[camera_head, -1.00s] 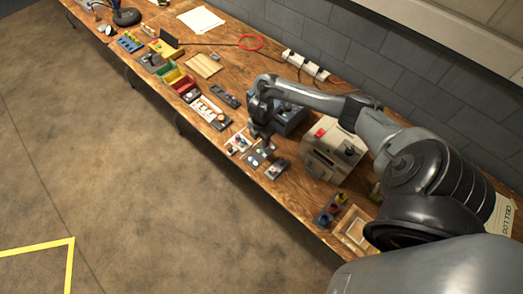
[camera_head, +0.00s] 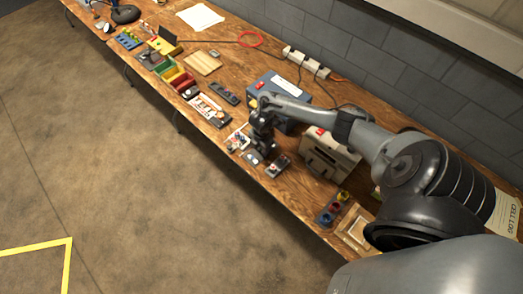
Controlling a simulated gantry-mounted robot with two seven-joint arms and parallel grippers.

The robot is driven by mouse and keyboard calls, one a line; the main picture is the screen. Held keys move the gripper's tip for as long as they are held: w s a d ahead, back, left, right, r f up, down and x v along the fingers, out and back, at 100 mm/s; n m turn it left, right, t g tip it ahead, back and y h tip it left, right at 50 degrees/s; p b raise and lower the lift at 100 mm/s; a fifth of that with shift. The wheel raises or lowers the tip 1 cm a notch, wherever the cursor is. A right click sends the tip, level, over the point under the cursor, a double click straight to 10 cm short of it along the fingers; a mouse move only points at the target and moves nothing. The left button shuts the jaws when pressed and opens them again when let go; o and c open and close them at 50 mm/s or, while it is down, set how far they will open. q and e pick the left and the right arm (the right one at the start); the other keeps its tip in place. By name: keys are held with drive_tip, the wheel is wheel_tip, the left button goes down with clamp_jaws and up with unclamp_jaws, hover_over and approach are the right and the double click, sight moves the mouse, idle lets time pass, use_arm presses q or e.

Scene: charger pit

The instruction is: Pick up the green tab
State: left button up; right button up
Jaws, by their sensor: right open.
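My right gripper (camera_head: 265,150) points down, low over the front part of the wooden bench. It is open. Beneath and beside it lies a small dark panel (camera_head: 251,158) with small light parts on it, partly covered by the gripper. I cannot make out a green tab there now; the gripper may be hiding it. Whether the fingertips touch anything is too small to tell. My left gripper is not in view.
Close by are a white card with small parts (camera_head: 236,139), a small dark device (camera_head: 278,166), a blue-grey box (camera_head: 283,88) and a beige machine (camera_head: 327,155). Coloured bins (camera_head: 175,75) stand farther left. The bench's front edge is near the gripper.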

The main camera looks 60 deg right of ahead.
clamp_jaws()
drive_tip(key=shift+r, duration=0.2)
idle(0.3)
